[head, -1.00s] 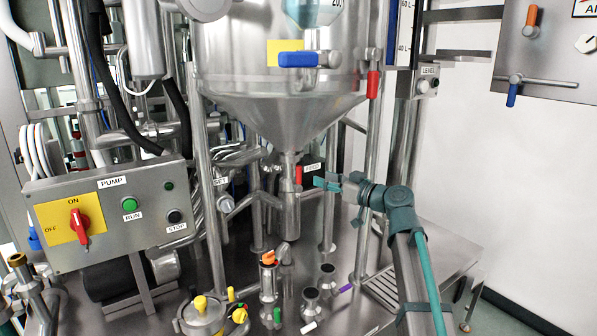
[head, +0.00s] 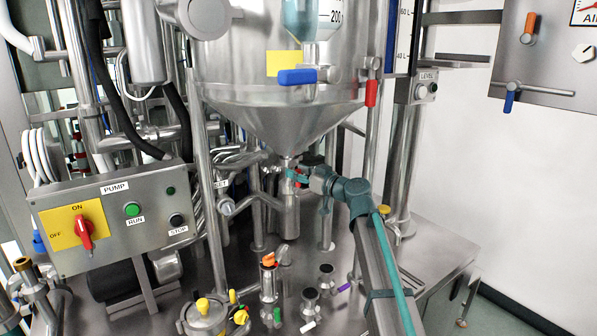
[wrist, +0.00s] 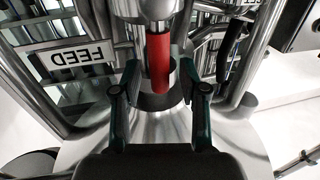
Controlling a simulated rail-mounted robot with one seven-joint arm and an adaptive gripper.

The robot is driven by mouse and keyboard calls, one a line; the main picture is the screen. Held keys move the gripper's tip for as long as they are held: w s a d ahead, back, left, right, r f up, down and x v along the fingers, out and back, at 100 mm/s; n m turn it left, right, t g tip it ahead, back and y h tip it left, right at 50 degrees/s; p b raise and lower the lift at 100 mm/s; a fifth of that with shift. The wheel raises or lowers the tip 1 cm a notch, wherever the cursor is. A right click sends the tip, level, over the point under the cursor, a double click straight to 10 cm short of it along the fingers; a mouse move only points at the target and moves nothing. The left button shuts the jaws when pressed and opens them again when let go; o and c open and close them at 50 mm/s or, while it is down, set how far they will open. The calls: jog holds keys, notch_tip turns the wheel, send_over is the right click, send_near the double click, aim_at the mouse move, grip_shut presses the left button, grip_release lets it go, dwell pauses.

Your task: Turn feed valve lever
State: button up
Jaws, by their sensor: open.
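The red feed valve lever (wrist: 160,62) shows large in the wrist view, lying along the picture under a steel fitting. My gripper (wrist: 158,78) is open, with one dark green finger on each side of the lever. I cannot tell whether either finger touches it. In the head view my gripper (head: 297,176) is at the valve below the tank's cone and hides most of the lever. A FEED label (wrist: 75,58), upside down in the wrist view, is to the left of the lever.
The steel tank (head: 285,110) stands above my gripper, with frame posts and pipes close around. The pump box (head: 115,215) is at the left. Several small fittings with coloured caps, one orange (head: 268,260), stand on the bench below. A red handle (head: 371,92) hangs at upper right.

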grip_shut()
